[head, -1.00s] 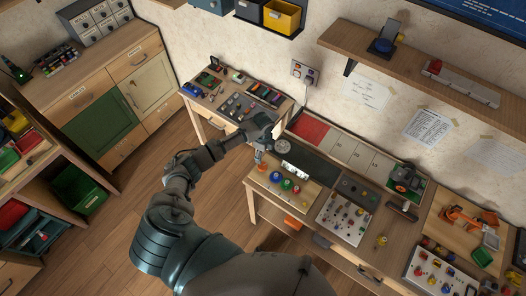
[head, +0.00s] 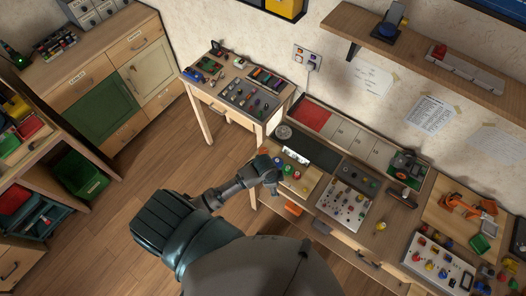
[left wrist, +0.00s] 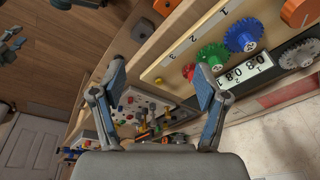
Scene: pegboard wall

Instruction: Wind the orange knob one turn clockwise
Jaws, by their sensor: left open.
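The orange knob (left wrist: 300,12) shows in the top right corner of the left wrist view, partly cut off by the frame edge. It sits on a light wooden board (left wrist: 180,62) beside blue (left wrist: 243,33), green (left wrist: 212,55) and red (left wrist: 188,71) toothed dials. In the head view the orange knob (head: 264,151) is small, at the board's left end. My left gripper (left wrist: 160,80) is open and empty, its fingers apart from the knob. In the head view my left gripper (head: 272,181) is at the board's front edge, below the knob. My right gripper is not in view.
A white number counter (left wrist: 247,73) and a grey toothed wheel (left wrist: 298,52) are next to the dials. A panel of several small knobs (head: 345,204) lies to the right on the bench. Open floor lies left.

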